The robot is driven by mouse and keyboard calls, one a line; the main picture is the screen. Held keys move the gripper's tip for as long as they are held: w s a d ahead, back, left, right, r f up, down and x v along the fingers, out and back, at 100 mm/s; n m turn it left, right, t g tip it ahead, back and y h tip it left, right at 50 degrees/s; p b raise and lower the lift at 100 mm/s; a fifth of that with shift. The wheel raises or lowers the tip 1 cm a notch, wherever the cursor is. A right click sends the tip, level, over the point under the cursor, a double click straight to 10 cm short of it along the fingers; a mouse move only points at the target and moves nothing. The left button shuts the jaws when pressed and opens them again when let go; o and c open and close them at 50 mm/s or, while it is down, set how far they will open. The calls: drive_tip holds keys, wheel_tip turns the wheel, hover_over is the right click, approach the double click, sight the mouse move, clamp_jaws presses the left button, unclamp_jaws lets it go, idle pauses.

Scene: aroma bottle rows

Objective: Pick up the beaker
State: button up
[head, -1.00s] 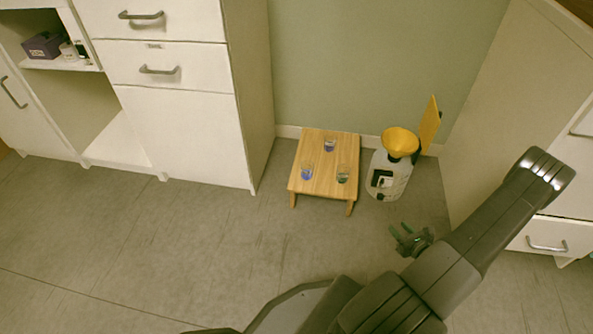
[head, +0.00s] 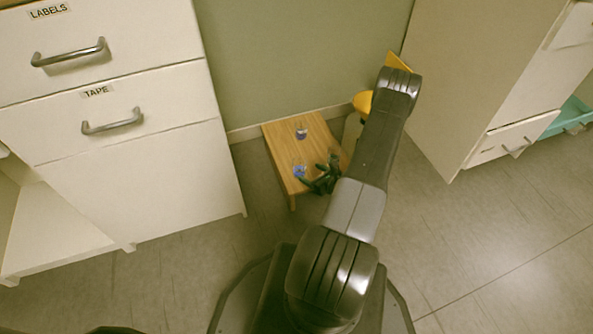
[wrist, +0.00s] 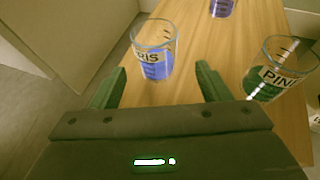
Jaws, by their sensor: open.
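Three clear beakers stand on a small wooden stool (head: 283,143). The beaker with blue liquid, its label partly readable as "RIS" (wrist: 155,55), is straight ahead of my gripper (wrist: 160,72) in the wrist view; it also shows in the head view (head: 299,171). My gripper (head: 314,182) is open and empty, its fingers just short of this beaker, one toward each side. A third beaker with purple-blue liquid (head: 301,133) stands farther back.
A white drawer cabinet (head: 130,130) stands left and another cabinet (head: 470,90) right. Open grey floor lies in front of the stool.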

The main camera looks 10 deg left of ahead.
sight(303, 171)
drive_tip(key=shift+x, duration=1.2)
drive_tip(key=shift+s+b+x, duration=0.2)
drive_tip(key=shift+b+x, duration=1.2)
drive_tip(key=shift+x, duration=1.25)
drive_tip(key=shift+a+f, duration=0.1)
drive_tip(key=c, duration=1.1)
